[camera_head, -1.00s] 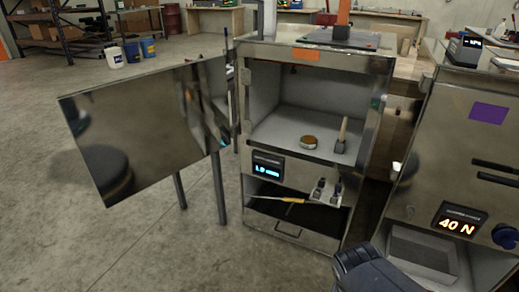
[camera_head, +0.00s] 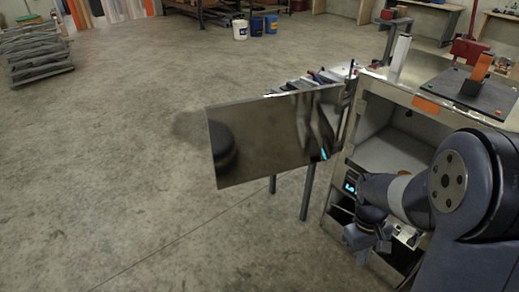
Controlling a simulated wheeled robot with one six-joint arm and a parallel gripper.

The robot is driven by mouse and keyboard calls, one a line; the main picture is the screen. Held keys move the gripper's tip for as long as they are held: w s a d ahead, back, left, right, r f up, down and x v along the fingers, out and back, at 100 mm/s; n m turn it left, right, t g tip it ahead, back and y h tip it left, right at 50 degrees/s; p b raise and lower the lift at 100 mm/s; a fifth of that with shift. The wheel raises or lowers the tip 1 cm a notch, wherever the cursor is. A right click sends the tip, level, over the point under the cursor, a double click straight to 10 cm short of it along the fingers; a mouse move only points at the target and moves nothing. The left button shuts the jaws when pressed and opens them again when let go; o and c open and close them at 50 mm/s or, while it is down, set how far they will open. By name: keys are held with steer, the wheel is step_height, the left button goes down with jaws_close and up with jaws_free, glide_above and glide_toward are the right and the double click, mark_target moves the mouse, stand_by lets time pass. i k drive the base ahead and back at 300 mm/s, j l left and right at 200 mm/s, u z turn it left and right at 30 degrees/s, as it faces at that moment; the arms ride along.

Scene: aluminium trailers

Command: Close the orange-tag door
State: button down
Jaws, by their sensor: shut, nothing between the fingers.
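The steel cabinet (camera_head: 383,86) with the orange tag (camera_head: 425,104) on its upper front edge stands at the right. Its mirror-like door (camera_head: 268,138) is wide open, hinged at the cabinet's left front edge and swung out to the left. My gripper (camera_head: 361,248) is shut and empty, low in front of the cabinet's lower part and to the right of the door, apart from the door panel. My arm hides much of the opening, and the fingertips are hard to make out.
A dark plate (camera_head: 474,90) with an orange upright piece lies on the cabinet top. A narrow table with tools stands behind the door. The floor (camera_head: 120,170) at left is clear; buckets (camera_head: 256,27) stand far back.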

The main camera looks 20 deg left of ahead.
mark_target(252, 138)
steer(key=j+u, duration=0.1)
steer(key=u, duration=0.3)
steer(key=i+u, duration=0.15)
steer(key=u, duration=0.2)
steer(key=i+j+u, duration=0.1)
steer(key=u, duration=0.3)
steer(key=i+j+u, duration=0.1)
steer(key=u, duration=0.25)
steer(key=i+u, duration=0.45)
steer(key=i, duration=0.6)
steer(key=i+j+z, duration=0.1)
steer(key=i+z, duration=0.15)
steer(key=i+j+z, duration=0.25)
steer(key=i, duration=0.15)
steer(key=i+l, duration=0.05)
steer(key=l, duration=0.05)
